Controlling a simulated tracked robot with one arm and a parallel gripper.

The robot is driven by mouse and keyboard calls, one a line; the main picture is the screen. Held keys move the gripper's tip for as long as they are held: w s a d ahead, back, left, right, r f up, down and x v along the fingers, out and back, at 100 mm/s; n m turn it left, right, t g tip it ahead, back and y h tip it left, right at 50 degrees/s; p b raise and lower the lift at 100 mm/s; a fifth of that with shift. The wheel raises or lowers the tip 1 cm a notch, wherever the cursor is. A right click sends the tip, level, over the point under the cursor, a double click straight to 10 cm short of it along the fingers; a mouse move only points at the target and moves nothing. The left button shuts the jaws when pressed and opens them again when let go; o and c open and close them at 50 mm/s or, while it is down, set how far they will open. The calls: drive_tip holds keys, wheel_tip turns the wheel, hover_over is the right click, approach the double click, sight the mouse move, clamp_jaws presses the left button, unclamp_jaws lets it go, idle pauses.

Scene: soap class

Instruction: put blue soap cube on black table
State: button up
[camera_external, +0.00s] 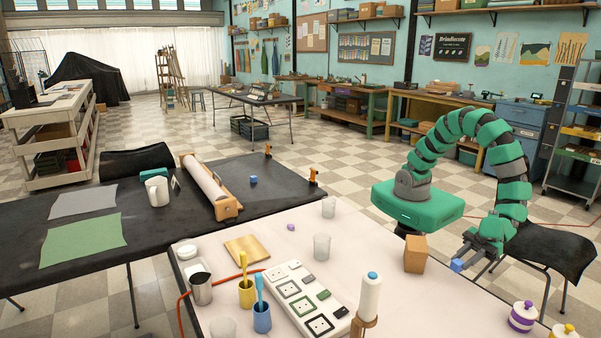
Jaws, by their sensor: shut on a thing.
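My gripper (468,254) is shut on a small blue soap cube (457,265), at the right of the view. It holds the cube near the right edge of the white table (405,299), to the right of a wooden block. Whether the cube touches the tabletop I cannot tell. The black table (180,226) is on the left and runs behind the white one. Another small blue cube (253,180) lies on the black table, between a wooden-ended roller and the orange clamps.
The wooden block (415,254), glasses (322,247), a power strip (308,300) and a white bottle (369,296) crowd the white table. The roller (208,187), mug (157,190) and green sheet (83,239) lie on the black table. Its surface around the far cube is clear.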

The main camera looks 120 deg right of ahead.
drive_tip(key=b, duration=0.2)
hover_over(474, 310)
drive_tip(key=shift+s+d+f, duration=0.25)
drive_tip(key=shift+s+f, duration=0.05)
drive_tip(key=shift+f, duration=0.25)
drive_tip(key=shift+w+a+f, duration=0.1)
drive_tip(key=shift+f, duration=0.7)
drive_tip(key=shift+w+a+f, duration=0.1)
drive_tip(key=shift+f, duration=0.65)
drive_tip(key=shift+f+p, duration=0.2)
drive_tip(key=shift+p, duration=0.2)
drive_tip(key=o, duration=0.9)
drive_tip(key=shift+o, duration=0.2)
drive_tip(key=shift+f+b, duration=0.25)
drive_tip(key=shift+b, duration=1.1)
drive_tip(key=p+v, duration=0.4)
drive_tip(key=v, duration=1)
drive_tip(key=shift+d+r, duration=0.15)
drive_tip(key=shift+r, duration=0.25)
drive_tip(key=shift+w, duration=0.15)
